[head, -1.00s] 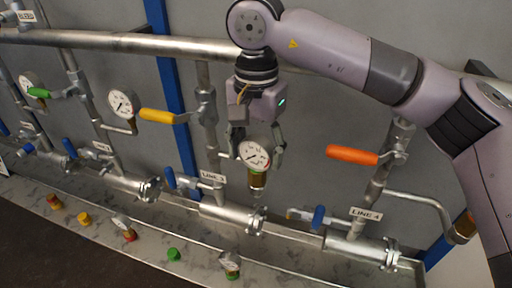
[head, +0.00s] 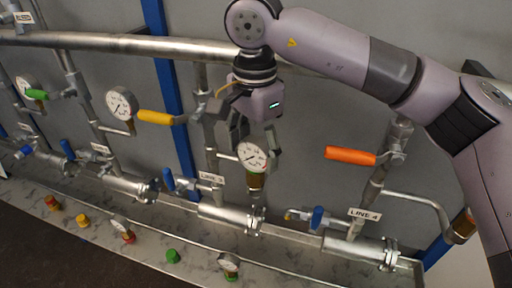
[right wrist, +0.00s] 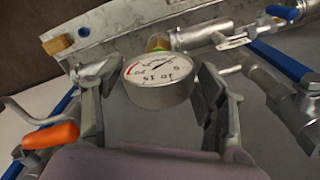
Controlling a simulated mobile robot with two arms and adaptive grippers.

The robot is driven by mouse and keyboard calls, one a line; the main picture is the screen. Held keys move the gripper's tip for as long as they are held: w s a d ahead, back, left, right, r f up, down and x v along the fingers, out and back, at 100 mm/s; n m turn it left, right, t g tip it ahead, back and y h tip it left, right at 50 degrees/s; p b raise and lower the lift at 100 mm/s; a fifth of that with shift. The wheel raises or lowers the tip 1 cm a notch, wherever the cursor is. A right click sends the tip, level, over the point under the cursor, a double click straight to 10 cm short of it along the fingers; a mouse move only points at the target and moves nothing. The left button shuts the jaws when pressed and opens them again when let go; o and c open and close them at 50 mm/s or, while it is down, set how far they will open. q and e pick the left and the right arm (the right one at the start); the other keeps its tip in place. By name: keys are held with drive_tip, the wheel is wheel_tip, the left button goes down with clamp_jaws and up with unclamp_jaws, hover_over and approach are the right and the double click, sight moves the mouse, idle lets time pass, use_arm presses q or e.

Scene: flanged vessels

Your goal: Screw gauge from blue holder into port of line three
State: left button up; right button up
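A white-faced gauge (head: 252,155) stands upright over a brass fitting (head: 255,181) at the line three pipe, beside the LINE 3 label (head: 211,178). My right gripper (head: 257,142) reaches down from above with a finger on either side of the gauge. In the right wrist view the gauge (right wrist: 160,80) sits between the fingers (right wrist: 158,72), with narrow gaps at its sides, so the gripper looks open around it. How far the gauge's stem sits in the port is hidden. My left gripper is out of view.
On the ledge stand a gauge on a red holder (head: 128,238), a gauge on a green holder (head: 231,277) and empty red, yellow and green holders (head: 173,256). An orange handle (head: 350,156) and a yellow handle (head: 156,117) flank my right gripper. A blue handle (head: 168,180) is nearby.

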drive_tip(key=o, duration=0.3)
drive_tip(key=shift+o, duration=0.2)
drive_tip(key=shift+f, duration=0.1)
wheel_tip(320, 180, up, 12)
drive_tip(key=shift+r, duration=0.1)
drive_tip(key=shift+c, duration=0.4)
